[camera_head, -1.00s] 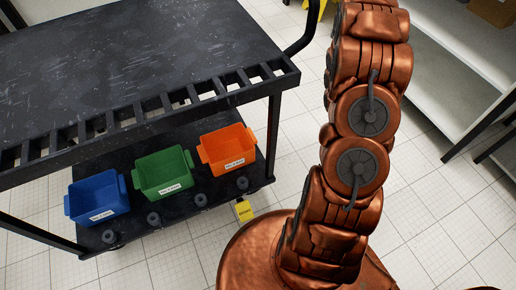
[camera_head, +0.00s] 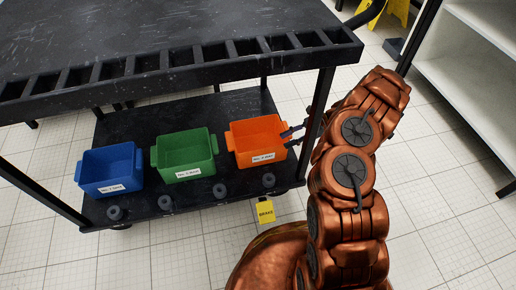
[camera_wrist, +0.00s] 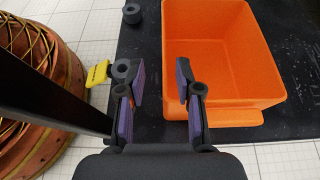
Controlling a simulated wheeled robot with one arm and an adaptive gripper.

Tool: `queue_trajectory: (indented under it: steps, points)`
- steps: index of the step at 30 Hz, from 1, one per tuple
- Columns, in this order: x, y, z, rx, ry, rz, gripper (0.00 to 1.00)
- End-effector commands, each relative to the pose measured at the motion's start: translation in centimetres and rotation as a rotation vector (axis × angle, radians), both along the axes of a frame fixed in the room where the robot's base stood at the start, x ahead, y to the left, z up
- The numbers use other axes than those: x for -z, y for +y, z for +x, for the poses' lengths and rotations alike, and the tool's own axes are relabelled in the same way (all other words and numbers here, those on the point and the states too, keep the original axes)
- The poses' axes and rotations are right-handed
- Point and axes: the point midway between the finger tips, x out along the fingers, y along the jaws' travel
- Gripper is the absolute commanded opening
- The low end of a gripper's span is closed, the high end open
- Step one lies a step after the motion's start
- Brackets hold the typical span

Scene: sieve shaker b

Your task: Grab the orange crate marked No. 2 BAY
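The orange crate (camera_head: 257,136) stands on the lower shelf of a black cart, rightmost of three crates. Its front bears a white label (camera_head: 263,157), too small to read surely. My gripper (camera_head: 291,136) is open and empty at the crate's right end, by the handle side. In the wrist view my gripper (camera_wrist: 160,78) has its two purple-padded fingers apart. One finger overlaps the orange crate (camera_wrist: 222,50) and the other lies outside it. A crate handle (camera_wrist: 235,117) shows to the right of the fingers. I cannot tell whether a finger touches the crate.
A green crate (camera_head: 185,156) and a blue crate (camera_head: 110,168) stand to the left on the shelf (camera_head: 140,207). Dark round knobs line its front edge. A yellow brake tag (camera_head: 265,212) hangs there. The cart's upper deck (camera_head: 150,35) and right post (camera_head: 318,110) are close to my arm.

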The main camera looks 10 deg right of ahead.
Motion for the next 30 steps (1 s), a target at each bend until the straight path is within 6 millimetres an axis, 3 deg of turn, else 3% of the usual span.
queue_trajectory:
  steps: [16, 24, 30]
  points:
    - [2.1, 3.4, 0.2, 0.011, 0.016, 0.021, 0.34]
    - [3.6, 6.6, 0.5, 0.009, 0.018, 0.024, 0.34]
    - [3.7, 7.5, 0.5, 0.011, 0.017, 0.021, 0.34]
